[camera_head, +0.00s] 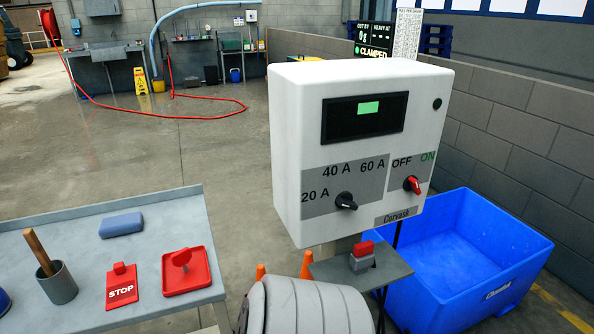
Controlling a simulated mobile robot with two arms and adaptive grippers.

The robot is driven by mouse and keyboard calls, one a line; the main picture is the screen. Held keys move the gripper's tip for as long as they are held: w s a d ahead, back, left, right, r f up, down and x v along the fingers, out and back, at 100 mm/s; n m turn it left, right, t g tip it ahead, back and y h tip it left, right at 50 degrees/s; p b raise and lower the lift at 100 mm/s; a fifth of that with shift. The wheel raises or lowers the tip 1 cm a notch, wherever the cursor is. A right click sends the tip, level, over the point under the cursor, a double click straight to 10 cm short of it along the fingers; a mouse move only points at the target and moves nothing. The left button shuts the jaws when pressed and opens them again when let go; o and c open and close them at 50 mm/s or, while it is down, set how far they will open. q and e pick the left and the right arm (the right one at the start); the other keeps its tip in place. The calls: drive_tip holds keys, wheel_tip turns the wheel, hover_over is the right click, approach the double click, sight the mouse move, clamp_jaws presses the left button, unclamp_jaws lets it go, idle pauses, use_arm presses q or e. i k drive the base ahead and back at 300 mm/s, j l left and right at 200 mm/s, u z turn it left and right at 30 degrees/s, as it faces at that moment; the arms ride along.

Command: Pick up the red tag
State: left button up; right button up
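A red tag (122,289) with white "STOP" lettering lies on the grey table at the lower left. A small raised red piece stands at its top edge. Right beside it is a red square tray (173,288) with a raised rim, with a red knob-like piece (181,258) standing in it. Neither of my grippers shows in the head view, and nothing touches the tag.
The grey table (150,214) also holds a blue block (121,225) and a grey cup (61,284) with a wooden handle. A white control box (300,110) stands at centre. A blue bin (450,290) is at right. A grey ribbed body (305,308) fills the bottom centre.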

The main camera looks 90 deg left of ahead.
sight(121, 285)
drive_tip(key=u, duration=4)
